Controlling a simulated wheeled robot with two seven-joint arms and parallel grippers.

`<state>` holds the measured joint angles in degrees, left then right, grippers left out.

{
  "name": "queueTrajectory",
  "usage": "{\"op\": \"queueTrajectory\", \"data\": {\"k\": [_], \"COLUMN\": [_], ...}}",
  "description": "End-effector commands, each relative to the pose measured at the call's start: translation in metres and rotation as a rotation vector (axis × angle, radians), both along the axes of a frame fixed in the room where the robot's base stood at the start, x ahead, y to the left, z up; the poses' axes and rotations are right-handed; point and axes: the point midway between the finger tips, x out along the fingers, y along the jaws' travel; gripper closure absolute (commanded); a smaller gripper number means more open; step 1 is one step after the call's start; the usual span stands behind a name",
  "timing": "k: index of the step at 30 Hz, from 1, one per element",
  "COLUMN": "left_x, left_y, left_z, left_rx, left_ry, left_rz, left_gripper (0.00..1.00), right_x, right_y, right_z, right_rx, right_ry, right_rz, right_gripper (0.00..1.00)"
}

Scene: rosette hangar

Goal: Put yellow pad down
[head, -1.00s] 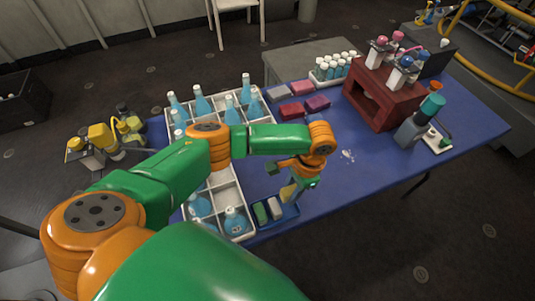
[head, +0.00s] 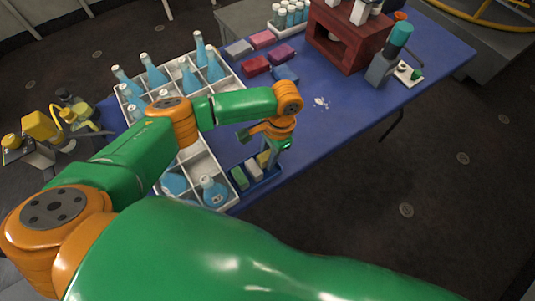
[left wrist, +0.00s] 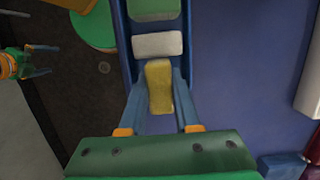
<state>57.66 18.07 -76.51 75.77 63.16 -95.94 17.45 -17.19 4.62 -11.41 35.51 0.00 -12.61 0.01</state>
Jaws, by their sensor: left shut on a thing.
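The yellow pad (head: 263,159) is between the fingers of my left gripper (head: 266,146), which is shut on it. In the left wrist view the yellow pad (left wrist: 159,88) lies lengthwise between the two blue fingers, within the narrow blue tray (left wrist: 118,35). Its far end is close to a white pad (left wrist: 157,44); a green pad (left wrist: 154,8) is beyond that. In the head view the green pad (head: 239,178) and white pad (head: 253,170) sit in the tray. Whether the yellow pad touches the tray floor is unclear. My right gripper (left wrist: 50,60) shows at the left wrist view's edge, fingers apart and empty.
A white divided crate (head: 207,165) with blue bottles stands just left of the tray. Several coloured pads, including a red one (head: 255,66), lie farther back. A dark red rack (head: 345,40) stands behind. The blue tabletop (head: 335,125) right of the tray is mostly clear.

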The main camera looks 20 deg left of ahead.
Motion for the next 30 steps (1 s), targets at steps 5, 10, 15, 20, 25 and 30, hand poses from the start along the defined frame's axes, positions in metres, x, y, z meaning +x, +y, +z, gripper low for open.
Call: {"op": "queueTrajectory", "data": {"k": [5, 10, 15, 20, 25, 30], "left_x": [0.000, 0.000, 0.001, 0.008, 0.015, 0.019], "left_y": [0.000, 0.000, 0.000, -0.006, -0.012, -0.015], "left_z": [0.000, 0.000, 0.012, 0.053, 0.100, 0.127], "left_rx": [0.000, 0.000, -0.002, -0.004, -0.002, -0.001], "left_ry": [0.000, 0.000, -0.002, -0.005, -0.003, -0.002], "left_rz": [0.000, 0.000, -0.001, -0.001, 0.000, 0.000], "left_gripper": [0.39, 0.39, 0.39, 0.39, 0.39, 0.39], "right_x": [0.000, 0.000, 0.000, 0.000, 0.000, 0.000], "right_y": [0.000, 0.000, 0.000, 0.000, 0.001, 0.001], "right_z": [0.000, 0.000, 0.003, 0.002, 0.000, 0.004], "right_rx": [0.000, 0.000, 0.000, 0.001, 0.001, 0.001], "right_ry": [0.000, 0.000, -0.001, -0.001, -0.001, -0.001], "right_rz": [0.001, 0.001, 0.001, 0.001, 0.001, 0.001], "right_gripper": [0.03, 0.03, 0.03, 0.03, 0.03, 0.03]}}
